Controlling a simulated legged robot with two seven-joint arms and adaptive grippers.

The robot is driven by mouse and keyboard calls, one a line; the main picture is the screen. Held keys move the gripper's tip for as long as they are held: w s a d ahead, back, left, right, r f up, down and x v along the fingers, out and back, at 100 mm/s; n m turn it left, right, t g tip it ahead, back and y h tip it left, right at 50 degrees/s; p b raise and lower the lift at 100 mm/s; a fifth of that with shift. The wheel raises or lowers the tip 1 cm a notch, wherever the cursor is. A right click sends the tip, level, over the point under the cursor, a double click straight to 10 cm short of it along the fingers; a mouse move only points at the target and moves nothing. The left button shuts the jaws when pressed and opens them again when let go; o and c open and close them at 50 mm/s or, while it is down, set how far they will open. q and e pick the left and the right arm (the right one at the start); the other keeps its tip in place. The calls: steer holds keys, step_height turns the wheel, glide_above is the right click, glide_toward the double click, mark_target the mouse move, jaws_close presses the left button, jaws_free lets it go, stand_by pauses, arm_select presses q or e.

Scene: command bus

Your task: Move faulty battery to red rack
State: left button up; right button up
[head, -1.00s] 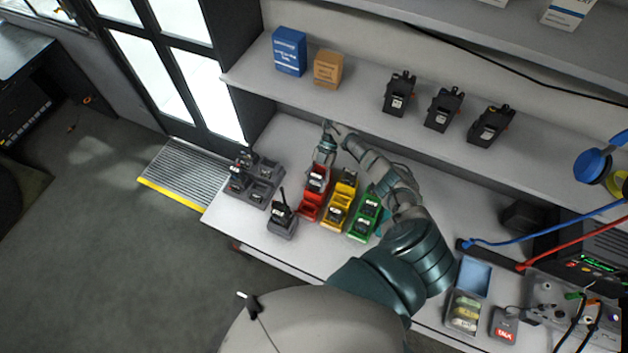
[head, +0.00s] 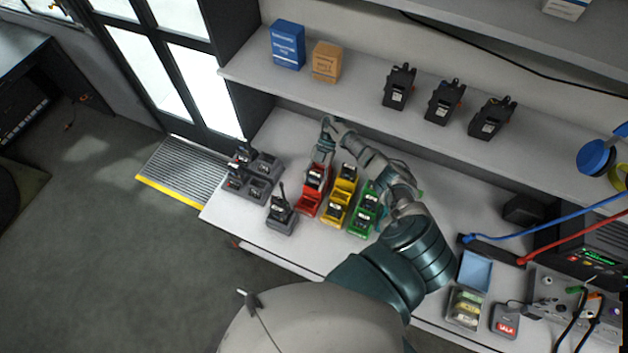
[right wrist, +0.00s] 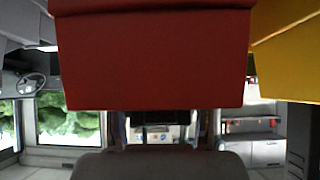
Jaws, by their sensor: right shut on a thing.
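The red rack (head: 308,208) stands on the bench, left of the yellow and green racks. My right gripper (head: 321,163) is over its far end, shut on a dark battery (head: 315,176) with a pale label. The battery is at the rack's far slot; I cannot tell whether it is fully seated. The rack's near part looks empty. In the right wrist view the red rack (right wrist: 152,55) fills the upper middle, close to the camera, and the battery's grip is hidden. My left gripper is not in view.
The yellow rack (head: 330,219) is close on the right, then the green rack (head: 357,230), both holding batteries. A grey charger with a radio (head: 281,216) and a grey multi-slot charger (head: 258,188) stand left. The shelf (head: 355,98) overhangs behind.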

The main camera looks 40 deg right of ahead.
mark_target(316, 172)
steer(key=shift+a, duration=0.25)
steer(key=o, duration=1.4)
steer(key=shift+a, duration=0.15)
steer(key=shift+d, duration=0.25)
steer(key=v, duration=0.7)
steer(key=shift+w+r, duration=0.1)
